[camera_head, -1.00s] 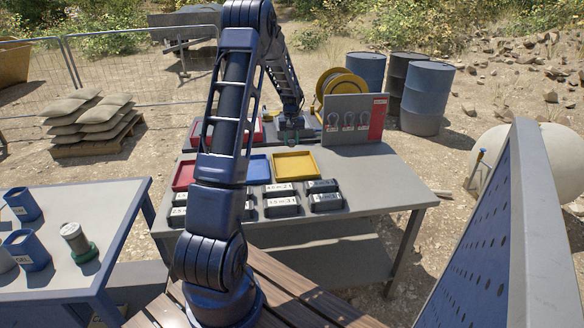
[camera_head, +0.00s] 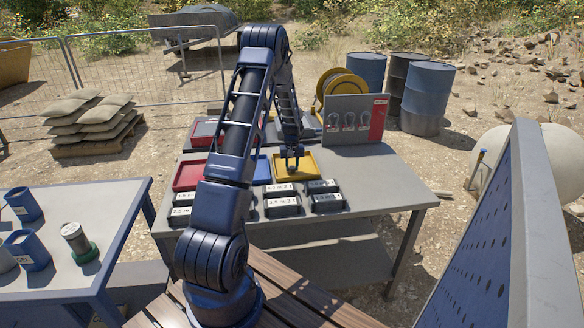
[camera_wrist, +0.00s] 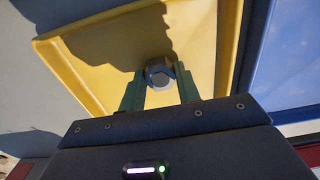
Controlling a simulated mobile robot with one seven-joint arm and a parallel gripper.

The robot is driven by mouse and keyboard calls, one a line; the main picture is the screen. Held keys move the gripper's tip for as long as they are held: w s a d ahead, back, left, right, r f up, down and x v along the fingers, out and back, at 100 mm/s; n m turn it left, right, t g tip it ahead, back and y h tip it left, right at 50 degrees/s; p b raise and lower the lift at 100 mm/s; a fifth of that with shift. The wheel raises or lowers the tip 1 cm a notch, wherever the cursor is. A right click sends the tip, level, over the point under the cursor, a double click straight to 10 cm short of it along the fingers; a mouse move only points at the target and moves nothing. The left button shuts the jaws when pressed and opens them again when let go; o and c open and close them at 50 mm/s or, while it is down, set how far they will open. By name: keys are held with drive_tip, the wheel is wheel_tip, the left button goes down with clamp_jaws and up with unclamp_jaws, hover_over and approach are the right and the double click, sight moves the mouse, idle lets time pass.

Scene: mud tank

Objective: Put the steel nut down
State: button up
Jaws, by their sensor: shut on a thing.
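The steel nut (camera_wrist: 159,74) shows in the wrist view as a small grey piece between the green fingertips. My gripper (camera_wrist: 160,84) is shut on it, over the yellow tray (camera_wrist: 228,45). In the head view my gripper (camera_head: 291,165) hangs over the yellow tray (camera_head: 312,173), on the grey table. The nut is too small to make out there. The tray floor around the nut looks empty apart from a shadow. I cannot tell how high the nut is above the floor.
A blue tray (camera_head: 262,170) and a red tray (camera_head: 186,177) stand left of the yellow one. Several labelled dark boxes (camera_head: 282,207) sit in front. A panel with shackles (camera_head: 355,119) stands behind to the right.

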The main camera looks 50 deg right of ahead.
sight(292, 167)
drive_tip(key=shift+f, duration=0.15)
drive_tip(key=o, duration=1)
wheel_tip(292, 167, up, 12)
drive_tip(key=w+a+r+n, duration=0.2)
drive_tip(key=w+a+r, duration=0.95)
drive_tip(key=a, duration=0.25)
drive_tip(key=w+a+r+n+t, duration=0.1)
drive_tip(key=a+r, duration=0.2)
drive_tip(key=a, duration=0.3)
drive_tip(key=w+a+r+h, duration=0.1)
drive_tip(key=a+r, duration=0.3)
drive_tip(key=a, duration=0.3)
drive_tip(key=w+a+r+n+t, duration=0.1)
drive_tip(key=a+r, duration=0.2)
drive_tip(key=a, duration=0.3)
drive_tip(key=s+a+r+n+t, duration=0.1)
drive_tip(key=s+a+r, duration=0.15)
drive_tip(key=a, duration=0.65)
drive_tip(key=s+a+r+n, duration=0.15)
drive_tip(key=s+a, duration=0.25)
drive_tip(key=a, duration=0.6)
drive_tip(key=s+a+r+n+t, duration=0.1)
drive_tip(key=s+a+r, duration=0.25)
drive_tip(key=a, duration=0.55)
drive_tip(key=s+a+f+n+y, duration=0.1)
drive_tip(key=s+a+f, duration=0.1)
drive_tip(key=s+a, duration=0.4)
drive_tip(key=shift+s+f+t, duration=0.25)
drive_tip(key=shift+s+t, duration=0.05)
drive_tip(key=shift+s, duration=0.5)
